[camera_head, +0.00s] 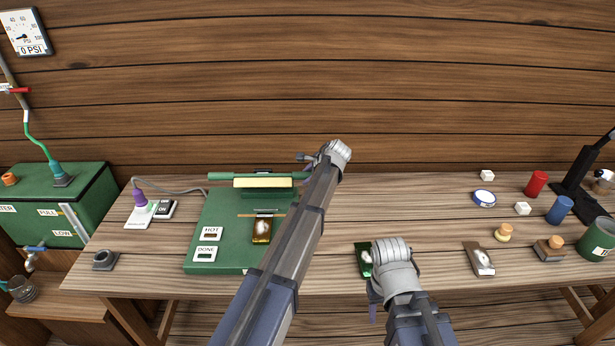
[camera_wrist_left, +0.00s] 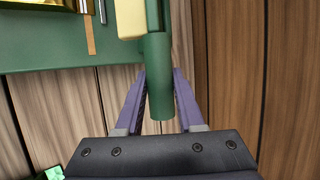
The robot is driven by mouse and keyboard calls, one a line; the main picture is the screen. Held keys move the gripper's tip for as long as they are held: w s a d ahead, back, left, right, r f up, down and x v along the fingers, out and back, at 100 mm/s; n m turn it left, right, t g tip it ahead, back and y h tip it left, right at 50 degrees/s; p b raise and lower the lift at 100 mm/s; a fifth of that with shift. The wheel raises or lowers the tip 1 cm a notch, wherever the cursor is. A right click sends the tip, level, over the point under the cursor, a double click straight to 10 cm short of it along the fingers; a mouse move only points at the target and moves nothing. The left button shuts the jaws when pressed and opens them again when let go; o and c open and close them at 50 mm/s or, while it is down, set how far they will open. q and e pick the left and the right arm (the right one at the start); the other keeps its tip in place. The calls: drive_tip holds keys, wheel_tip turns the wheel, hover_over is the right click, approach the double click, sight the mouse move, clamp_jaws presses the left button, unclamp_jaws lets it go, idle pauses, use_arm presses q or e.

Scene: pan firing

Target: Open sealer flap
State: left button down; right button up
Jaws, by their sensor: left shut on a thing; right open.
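The sealer (camera_head: 227,222) is a green plate with HOT and DONE indicators. Its flap carries a green handle bar (camera_head: 225,176) and a cream strip (camera_head: 262,182) at the plate's back; I cannot tell its exact angle. A gold pouch (camera_head: 261,231) lies on the plate. In the left wrist view, my left gripper (camera_wrist_left: 160,80) is shut on the end of the handle bar (camera_wrist_left: 158,60), one purple finger on each side. In the head view my left arm hides that grip. My right gripper (camera_head: 373,303) is open, low near the table's front edge; its fingers are partly hidden.
A green packet (camera_head: 363,255) lies beside my right wrist. A switch (camera_head: 165,209) and a green tank (camera_head: 50,190) are at the left.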

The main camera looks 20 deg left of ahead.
use_arm(q)
drive_tip(key=shift+w, duration=0.1)
drive_tip(key=c, duration=0.5)
unclamp_jaws()
drive_tip(key=p+v, duration=0.6)
drive_tip(key=v, duration=0.1)
drive_tip(key=shift+d+r, duration=0.15)
drive_tip(key=shift+r, duration=0.15)
